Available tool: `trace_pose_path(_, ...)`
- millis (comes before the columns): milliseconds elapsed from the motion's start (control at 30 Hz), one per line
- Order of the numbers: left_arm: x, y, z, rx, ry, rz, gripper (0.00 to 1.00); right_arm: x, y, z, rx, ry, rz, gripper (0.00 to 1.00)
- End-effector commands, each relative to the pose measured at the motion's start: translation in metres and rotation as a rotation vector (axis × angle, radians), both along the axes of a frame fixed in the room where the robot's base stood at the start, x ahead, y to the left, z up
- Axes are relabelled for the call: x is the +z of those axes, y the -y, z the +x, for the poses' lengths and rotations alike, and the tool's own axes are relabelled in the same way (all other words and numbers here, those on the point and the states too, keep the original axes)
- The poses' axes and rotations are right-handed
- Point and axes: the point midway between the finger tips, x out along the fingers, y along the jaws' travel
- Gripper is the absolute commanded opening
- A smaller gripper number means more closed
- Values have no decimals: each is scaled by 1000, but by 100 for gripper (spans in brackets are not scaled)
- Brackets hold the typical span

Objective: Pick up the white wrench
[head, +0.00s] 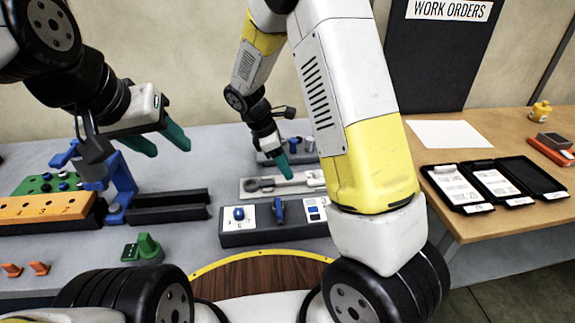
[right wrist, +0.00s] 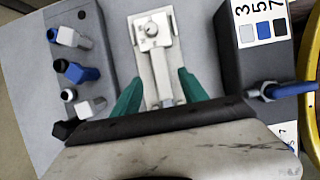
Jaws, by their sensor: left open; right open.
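The white wrench (head: 268,183) lies on a pale flat plate (head: 246,192) on the grey bench, behind the dark switch box. In the right wrist view the wrench (right wrist: 165,85) runs lengthwise down the plate (right wrist: 138,28), and its lower end is hidden behind my gripper body. My right gripper (head: 283,166) is over the wrench, pointing down. In the right wrist view its teal fingers (right wrist: 160,88) are open, one on each side of the wrench and plate. Whether they touch anything cannot be told. My left gripper (head: 168,141) is open and empty above the left of the bench.
The switch box (head: 270,235) stands in front of the plate. Another box with knobs (head: 272,157) stands behind it. A blue clamp (head: 122,185), an orange numbered block (head: 45,208) and dark rails (head: 168,208) are at left. Black trays (head: 495,180) lie on the wooden table.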

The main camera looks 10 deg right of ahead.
Motion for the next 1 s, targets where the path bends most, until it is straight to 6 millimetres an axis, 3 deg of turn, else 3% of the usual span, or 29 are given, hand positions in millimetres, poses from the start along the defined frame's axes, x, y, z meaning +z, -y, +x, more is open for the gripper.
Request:
trace_pose_path(300, 0, 0, 0, 0, 0, 0, 48, -40, 15, -1, -1, -1, -1, 51)
trace_pose_path(867, 0, 0, 0, 0, 0, 0, 48, -45, 16, -1, -1, 0, 1, 51)
trace_pose_path(1000, 0, 0, 0, 0, 0, 0, 48, -44, 16, -1, -2, 1, 1, 25)
